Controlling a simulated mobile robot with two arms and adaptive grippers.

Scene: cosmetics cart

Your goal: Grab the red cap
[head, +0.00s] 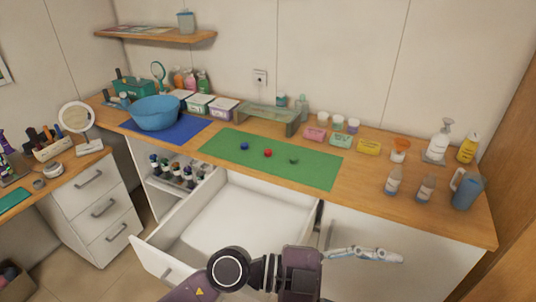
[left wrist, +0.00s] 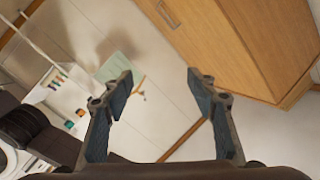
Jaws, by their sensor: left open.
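The red cap (head: 268,153) is a small round piece on the green mat (head: 317,174) on the counter. It lies between a blue cap (head: 244,146) and a green cap (head: 294,160) that nearly blends into the mat. My left gripper (head: 395,256) is low in front of the counter in the head view, pointing right, well apart from the red cap. In the left wrist view its two fingers (left wrist: 162,82) are wide apart with nothing between them. The red cap is not seen in the left wrist view. My right gripper is not in view.
An open white drawer (head: 240,215) juts out below the mat. A blue basin (head: 155,113) stands on a blue mat left of the green mat. Soap boxes, bottles and a blue jug (head: 466,190) stand to the right. The green mat around the caps is clear.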

